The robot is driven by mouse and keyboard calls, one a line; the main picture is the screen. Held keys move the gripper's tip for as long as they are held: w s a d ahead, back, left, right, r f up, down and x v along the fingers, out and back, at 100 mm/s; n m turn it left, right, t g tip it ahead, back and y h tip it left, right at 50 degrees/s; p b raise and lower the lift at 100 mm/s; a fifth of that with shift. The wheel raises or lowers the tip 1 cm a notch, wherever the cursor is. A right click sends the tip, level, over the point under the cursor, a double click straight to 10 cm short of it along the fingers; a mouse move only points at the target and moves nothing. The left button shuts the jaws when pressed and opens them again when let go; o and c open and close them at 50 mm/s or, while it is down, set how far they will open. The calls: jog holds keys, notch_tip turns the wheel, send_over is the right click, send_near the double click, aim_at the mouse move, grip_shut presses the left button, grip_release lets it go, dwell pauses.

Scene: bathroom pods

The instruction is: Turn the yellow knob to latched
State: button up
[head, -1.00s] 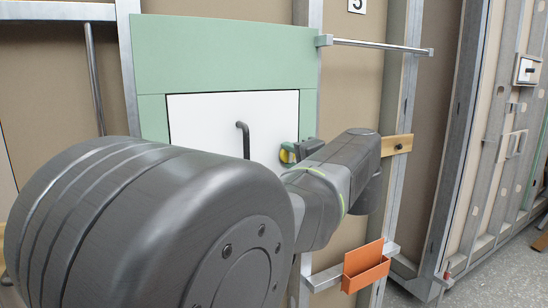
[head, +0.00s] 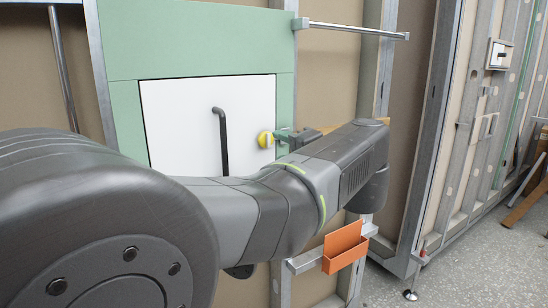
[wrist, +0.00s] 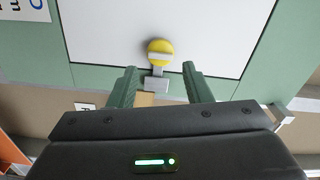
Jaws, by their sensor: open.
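The yellow knob (head: 265,139) is a small round knob at the right edge of a white door panel (head: 195,115) set in a green frame. In the wrist view the yellow knob (wrist: 159,47) shows a pale bar across its face, with a grey plate (wrist: 156,84) beside it. My gripper (wrist: 160,70) is open, its two green fingers spread on either side of the grey plate. The knob lies just beyond the fingertips, roughly centred between them, and nothing is held. In the head view my gripper (head: 283,136) is right of the knob, partly hidden by my arm.
A black bar handle (head: 221,140) stands out from the white panel, left of the knob. An orange bin (head: 345,248) hangs on a rail below right. A metal towel bar (head: 355,30) juts out at upper right. Open floor (head: 470,255) lies to the right.

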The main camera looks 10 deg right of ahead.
aim_at(268, 142)
jog(key=v, duration=0.7)
jog(key=shift+s+p, duration=0.3)
jog(key=shift+s, duration=0.05)
jog(key=shift+w, duration=0.1)
jog(key=shift+b+x, duration=0.5)
jog(key=shift+x, duration=6.25)
jog(key=shift+d, duration=0.15)
